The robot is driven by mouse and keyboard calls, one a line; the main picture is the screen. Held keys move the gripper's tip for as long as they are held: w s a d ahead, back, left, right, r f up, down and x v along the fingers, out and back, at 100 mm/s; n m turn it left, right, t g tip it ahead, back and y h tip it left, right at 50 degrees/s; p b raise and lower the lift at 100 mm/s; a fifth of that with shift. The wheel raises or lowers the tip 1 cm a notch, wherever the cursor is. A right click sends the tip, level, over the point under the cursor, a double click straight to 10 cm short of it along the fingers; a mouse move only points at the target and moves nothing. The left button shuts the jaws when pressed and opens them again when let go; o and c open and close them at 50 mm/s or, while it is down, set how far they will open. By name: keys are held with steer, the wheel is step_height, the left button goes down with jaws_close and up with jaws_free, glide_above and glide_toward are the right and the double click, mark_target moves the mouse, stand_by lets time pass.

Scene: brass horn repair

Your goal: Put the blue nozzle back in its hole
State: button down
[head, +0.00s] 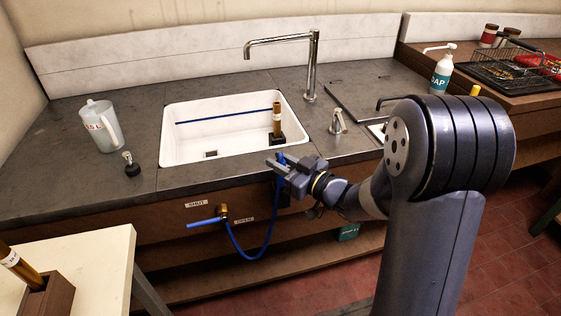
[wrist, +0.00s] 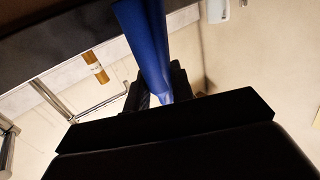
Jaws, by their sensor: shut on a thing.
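My gripper (head: 282,165) is at the front edge of the sink counter, shut on the blue nozzle (head: 281,157). Only a short blue piece of the nozzle shows beside the jaws in the head view. In the wrist view the blue nozzle (wrist: 146,42) runs from the top edge down between the jaws (wrist: 160,92). The blue hose (head: 240,254) loops from a brass valve (head: 222,211) on the cabinet front up toward my gripper. The nozzle's hole cannot be made out; my gripper and arm cover part of the counter edge.
The white sink (head: 184,153) lies just behind my gripper. A jug (head: 101,125) and small dark-based item (head: 131,165) stand left. A soap bottle (head: 441,72) stands at back right.

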steer(key=shift+f+b, duration=1.9)
steer(key=shift+f, duration=0.25)
steer(key=c, duration=1.1)
jaws_free()
steer(key=shift+c, duration=0.2)
steer(key=v, duration=1)
steer(key=shift+s+d, duration=0.2)
steer(key=shift+s, duration=0.2)
steer(key=shift+r, duration=0.1)
steer(key=x, duration=1)
steer(key=shift+w+d, duration=0.1)
steer(key=shift+w+r, duration=0.15)
steer(key=shift+r, duration=0.2)
steer(key=shift+w+a+f+p, duration=0.15)
steer(key=shift+w+a+p, duration=0.15)
steer(key=shift+a, duration=0.15)
steer(key=shift+s, duration=0.15)
